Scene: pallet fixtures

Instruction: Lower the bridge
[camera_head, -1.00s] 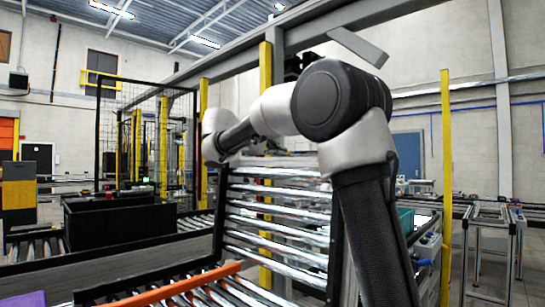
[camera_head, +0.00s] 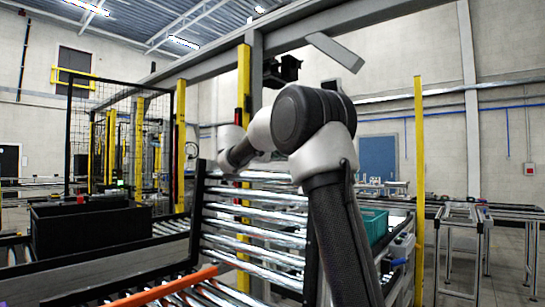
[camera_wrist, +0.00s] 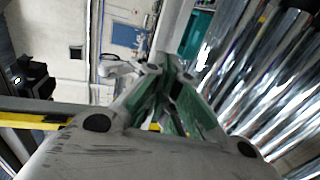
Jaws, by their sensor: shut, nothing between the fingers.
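The bridge (camera_head: 250,243) is a section of shiny metal rollers between dark side rails, and it stands raised and steeply tilted in the middle of the head view. Its rollers also fill the right side of the wrist view (camera_wrist: 275,90). My arm reaches over in front of the bridge's right side, and my gripper is hidden in the head view. In the wrist view my gripper (camera_wrist: 168,78) is shut and empty, with greenish finger linkages. It is beside the rollers; I cannot tell whether it touches the bridge.
An orange bar (camera_head: 160,289) crosses the lower conveyor rollers at the front. A black bin (camera_head: 90,232) stands on the conveyor at left. A teal crate (camera_head: 374,226) is behind my arm. Yellow posts (camera_head: 419,190) stand at right and behind the bridge. Open floor shows at far right.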

